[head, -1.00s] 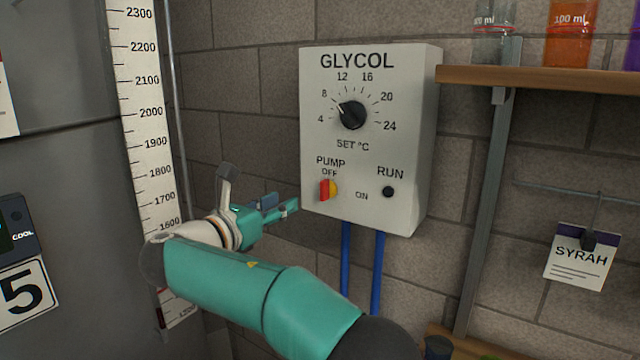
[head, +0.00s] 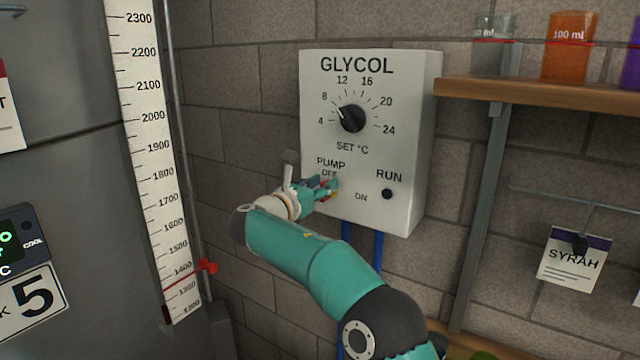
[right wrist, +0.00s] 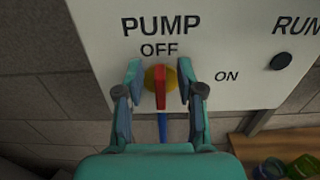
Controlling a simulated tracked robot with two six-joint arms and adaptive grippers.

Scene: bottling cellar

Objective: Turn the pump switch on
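The pump switch (right wrist: 159,85) is a red lever on a round yellow base, on the front of the white GLYCOL box (head: 318,110). In the right wrist view the lever stands upright below the word OFF; ON is to its right. My right gripper (right wrist: 159,75) is open, one finger on each side of the lever, with a small gap visible on both sides. In the head view the right gripper (head: 327,187) reaches the box from the left and mostly hides the switch. The RUN lamp (head: 387,194) is dark. My left gripper is not in view.
The temperature dial (head: 352,118) sits above the switch. A grey tank with a numbered scale (head: 150,130) stands at left. A wooden shelf (head: 540,94) with beakers and a hanging SYRAH card (head: 573,262) are at right. Blue pipes (head: 378,250) run below the box.

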